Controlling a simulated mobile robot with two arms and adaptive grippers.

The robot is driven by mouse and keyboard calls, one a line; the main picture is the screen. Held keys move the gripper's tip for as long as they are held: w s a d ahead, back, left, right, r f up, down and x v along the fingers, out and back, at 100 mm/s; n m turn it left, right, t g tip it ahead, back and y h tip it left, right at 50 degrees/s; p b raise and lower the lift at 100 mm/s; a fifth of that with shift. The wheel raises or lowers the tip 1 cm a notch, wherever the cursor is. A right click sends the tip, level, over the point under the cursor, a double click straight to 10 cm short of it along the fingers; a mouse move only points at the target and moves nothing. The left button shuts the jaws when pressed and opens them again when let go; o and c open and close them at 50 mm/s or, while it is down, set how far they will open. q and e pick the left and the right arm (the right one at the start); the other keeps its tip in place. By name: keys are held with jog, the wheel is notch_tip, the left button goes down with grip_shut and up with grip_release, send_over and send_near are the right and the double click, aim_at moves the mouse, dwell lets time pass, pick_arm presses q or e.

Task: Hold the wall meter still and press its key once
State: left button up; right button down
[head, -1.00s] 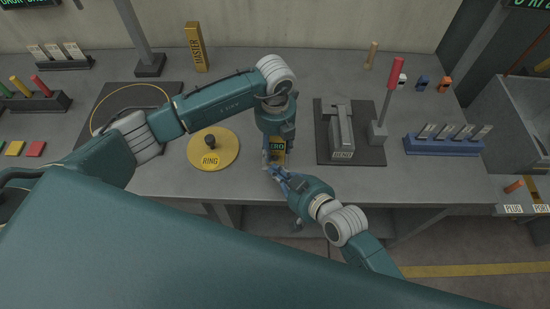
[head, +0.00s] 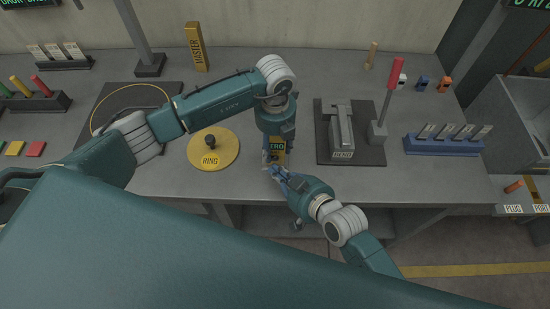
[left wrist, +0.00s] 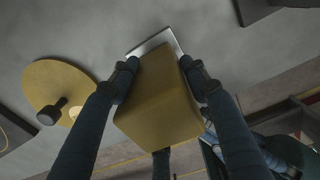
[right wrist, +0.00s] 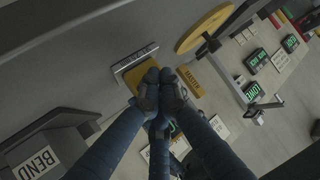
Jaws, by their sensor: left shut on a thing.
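The wall meter is a yellow block (head: 278,155) with a dark label, partly readable as "ZERO", near the bench's front edge. My left gripper (head: 268,153) reaches down from above and is shut on it. In the left wrist view the meter (left wrist: 160,100) sits between both fingers (left wrist: 160,82), with a pale plate at its far end. My right gripper (head: 272,168) is just in front of the meter. In the right wrist view its fingertips (right wrist: 160,84) are together, overlapping the yellow meter (right wrist: 127,75); I cannot tell whether they touch it. The key is not clearly visible.
A yellow RING disc (head: 229,150) with a dark knob lies left of the meter. A grey BEND tool (head: 341,137) on a dark mat (head: 322,150) stands to the right, beside a red-handled lever (head: 395,75). A yellow MASTER block (head: 196,47) stands behind.

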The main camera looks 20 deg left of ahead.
jog(key=shift+w, duration=0.1)
jog(key=shift+w+a, duration=0.1)
jog(key=shift+w, duration=0.2)
jog(key=shift+w+a, duration=0.15)
jog(key=shift+w, duration=0.3)
dwell(1.0)
jog(key=shift+s, duration=0.1)
jog(key=shift+s+d, duration=0.3)
jog(key=shift+s, duration=0.45)
jog(key=shift+s+d, duration=0.25)
jog(key=shift+s, duration=0.55)
jog(key=shift+s+d, duration=0.2)
jog(key=shift+s, duration=0.65)
jog(key=shift+s+d, duration=0.25)
jog(key=shift+s, duration=0.55)
pick_arm(q)
jog(key=o, duration=1.5)
jog(key=shift+c, duration=0.2)
